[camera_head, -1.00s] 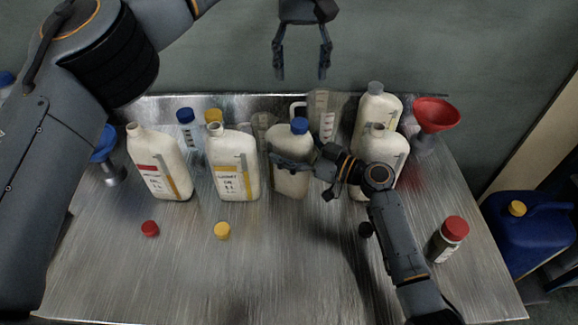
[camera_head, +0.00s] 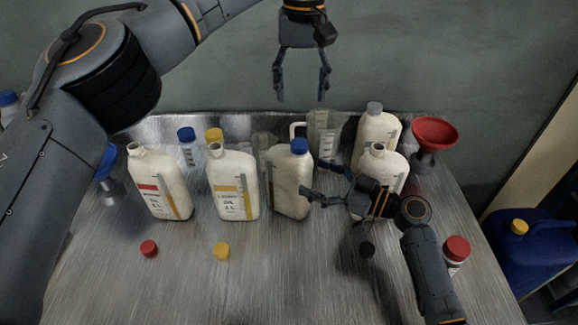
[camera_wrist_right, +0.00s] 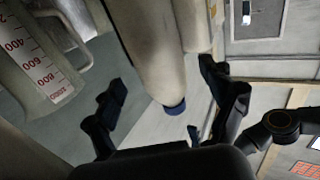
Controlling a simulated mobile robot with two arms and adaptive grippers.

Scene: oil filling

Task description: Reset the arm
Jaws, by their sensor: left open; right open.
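My left gripper (camera_head: 301,98) hangs open and empty above the back edge of the table, fingers pointing down. My right gripper (camera_head: 313,180) is open low over the table, just right of a white bottle with a blue cap (camera_head: 289,185). Its fingers look apart from that bottle in the head view. In the right wrist view the open fingers (camera_wrist_right: 163,80) have the blue-capped bottle (camera_wrist_right: 155,45) between them in the picture, and nothing is gripped. My right forearm partly hides the bottles behind it.
Uncapped white bottles with red (camera_head: 158,187) and yellow (camera_head: 232,190) labels stand left. Two more bottles, one grey-capped (camera_head: 375,140), stand right near a red funnel (camera_head: 435,133). Loose red (camera_head: 149,248), yellow (camera_head: 222,251) and black (camera_head: 367,250) caps lie in front. A measuring jug (camera_head: 324,130) stands behind.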

